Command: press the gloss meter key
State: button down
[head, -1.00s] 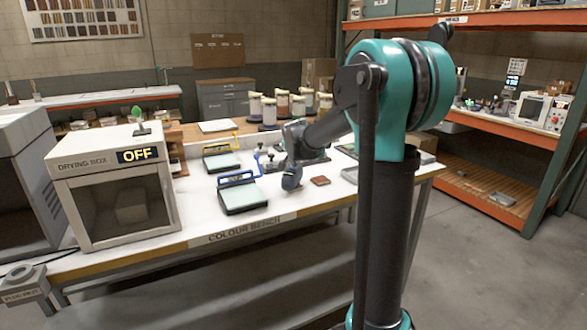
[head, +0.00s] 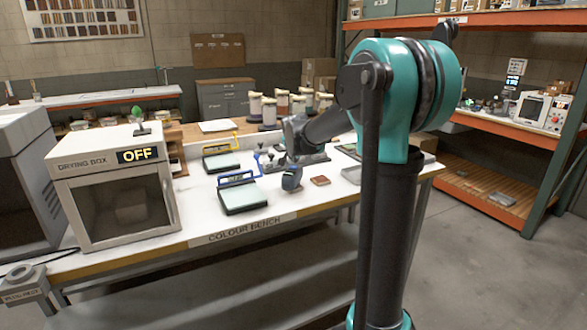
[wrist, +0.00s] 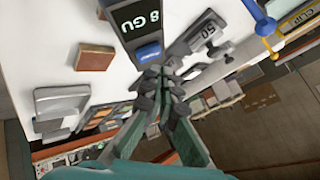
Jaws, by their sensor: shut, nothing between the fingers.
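The gloss meter (head: 291,179) is a small dark blue and black device standing on the white colour bench. In the wrist view the gloss meter (wrist: 122,12) is cut by the top edge; its dark display shows what looks like "8 GU", perhaps cut off. Its blue key (wrist: 149,52) lies just below the display. My gripper (wrist: 150,76) is shut and empty, its tips close to the key's near edge in the picture. They look apart from the key, but the height is hard to judge. In the head view my gripper (head: 294,152) is above and behind the meter, small and partly unclear.
A brown block (head: 320,181) and a pale tray (head: 351,174) lie right of the meter. A blue-handled panel tray (head: 242,197) is at its left, a yellow-handled one (head: 221,161) farther back. The drying box (head: 120,190) reads OFF.

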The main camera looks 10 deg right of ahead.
aim_at(294, 168)
jog(key=shift+r, duration=2.5)
jog(key=s+d+f+n+g, duration=0.1)
jog(key=s+f+n, duration=0.2)
jog(key=s+f, duration=0.5)
jog(key=s+d+f+n+g, duration=0.1)
jog(key=s+f, duration=0.8)
jog(key=s, duration=1)
jog(key=s+d+f+n+g+y, duration=0.1)
jog(key=s+f+n, duration=0.5)
jog(key=s, duration=0.8)
notch_tip(294, 168, down, 2)
jog(key=shift+d+f+g, duration=0.15)
jog(key=shift+d+g, duration=0.35)
jog(key=shift+g, duration=0.5)
jog(key=shift+w, duration=0.1)
